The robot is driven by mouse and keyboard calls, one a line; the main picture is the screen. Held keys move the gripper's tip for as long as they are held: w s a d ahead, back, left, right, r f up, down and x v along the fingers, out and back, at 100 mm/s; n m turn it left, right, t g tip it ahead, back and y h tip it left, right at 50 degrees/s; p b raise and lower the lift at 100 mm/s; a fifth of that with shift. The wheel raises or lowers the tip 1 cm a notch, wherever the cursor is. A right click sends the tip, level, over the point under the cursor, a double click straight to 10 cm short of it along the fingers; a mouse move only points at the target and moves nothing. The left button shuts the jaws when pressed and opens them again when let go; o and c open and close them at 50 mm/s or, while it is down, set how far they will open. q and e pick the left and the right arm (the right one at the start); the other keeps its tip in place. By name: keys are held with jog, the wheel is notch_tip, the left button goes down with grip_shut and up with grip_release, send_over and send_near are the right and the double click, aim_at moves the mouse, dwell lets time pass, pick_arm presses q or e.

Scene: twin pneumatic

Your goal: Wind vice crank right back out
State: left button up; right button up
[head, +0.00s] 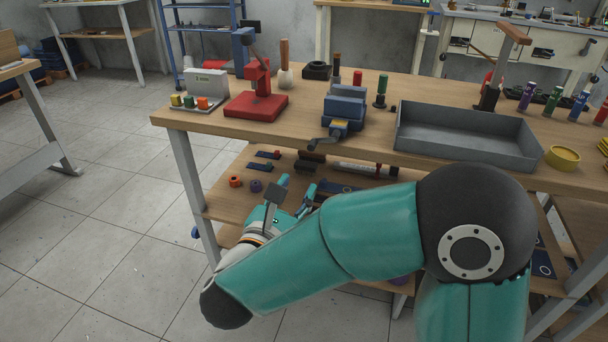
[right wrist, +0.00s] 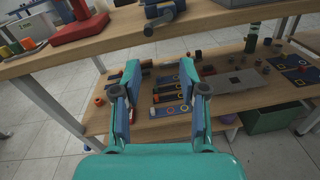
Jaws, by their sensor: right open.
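The blue vice (head: 346,104) stands at the front edge of the wooden workbench (head: 285,128). Its dark crank (head: 324,145) sticks out over the front edge, toward the left. The vice's crank also shows at the top of the right wrist view (right wrist: 150,29). My right gripper (head: 291,204) is below the bench top, left of and lower than the crank, in front of the lower shelf. My left gripper is not in view.
A red press (head: 258,100) stands left of the vice and a grey metal tray (head: 465,135) right of it. The lower shelf (right wrist: 230,105) carries several small parts. The bench's front edge lies above my right gripper. The floor at left is clear.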

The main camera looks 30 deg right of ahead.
aim_at(310, 150)
jog(key=shift+t, duration=0.4)
jog(key=x, duration=0.5)
jog(key=w+x, duration=0.1)
jog(key=x, duration=0.4)
jog(key=a+f+x, duration=0.1)
jog(key=x, duration=0.4)
jog(key=shift+w, duration=0.15)
